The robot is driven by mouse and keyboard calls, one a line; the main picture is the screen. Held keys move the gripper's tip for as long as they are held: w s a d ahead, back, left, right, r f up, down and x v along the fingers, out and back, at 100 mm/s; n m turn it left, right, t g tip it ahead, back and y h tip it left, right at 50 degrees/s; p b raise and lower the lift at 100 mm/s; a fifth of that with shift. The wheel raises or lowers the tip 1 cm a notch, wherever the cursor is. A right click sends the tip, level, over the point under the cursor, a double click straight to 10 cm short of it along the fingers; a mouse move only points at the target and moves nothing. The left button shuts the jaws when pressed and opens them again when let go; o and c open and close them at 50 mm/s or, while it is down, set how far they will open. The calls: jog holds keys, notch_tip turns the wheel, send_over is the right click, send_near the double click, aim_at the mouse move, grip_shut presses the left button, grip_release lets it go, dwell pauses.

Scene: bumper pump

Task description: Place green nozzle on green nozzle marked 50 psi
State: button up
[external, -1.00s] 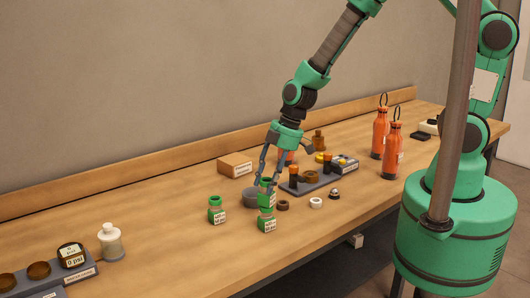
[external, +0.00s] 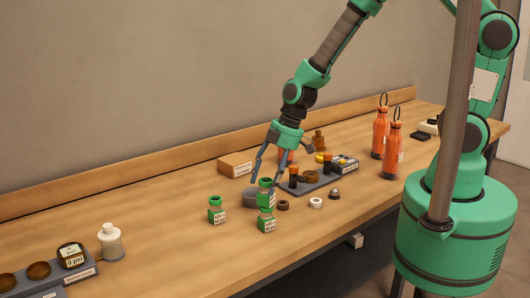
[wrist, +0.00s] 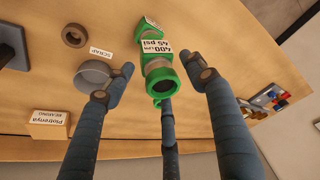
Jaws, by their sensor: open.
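A green nozzle (external: 265,194) with a white label stands upright, apparently stacked on a second green nozzle (external: 267,223). In the wrist view the upper nozzle (wrist: 160,78) is labelled 45 psi; the lower nozzle's label (wrist: 150,23) is partly hidden and too small to read. A third green nozzle (external: 217,211) stands apart to the left. My gripper (external: 268,176) is open and empty just above and around the upper nozzle's top. Its fingers (wrist: 160,75) show spread around that nozzle in the wrist view, with gaps at the sides.
A grey scrap dish (external: 249,200) is close behind the stack. Small rings (external: 316,203) and a grey tray (external: 318,182) with parts are at the right. Orange bottles (external: 391,152) stand farther right. A wooden box (external: 236,167) is behind.

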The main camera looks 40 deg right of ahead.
jog(key=v, duration=1.2)
jog(key=shift+p, duration=0.45)
jog(key=s+d+r+m+t, duration=0.15)
jog(key=d+r+m, duration=0.45)
jog(key=d+r, duration=0.85)
jog(key=s+d+r+m+t+h, duration=0.1)
jog(key=s+d+r+m, duration=0.3)
jog(key=d, duration=0.3)
jog(key=s+d+r+m+t+h, duration=0.1)
jog(key=s+d+r+m+h, duration=0.1)
jog(key=s+d+r+m, duration=0.2)
jog(key=s+d+r, duration=0.2)
jog(key=s+d, duration=0.1)
jog(key=d, duration=0.1)
jog(key=shift+d+h, duration=0.3)
jog(key=shift+t, duration=0.25)
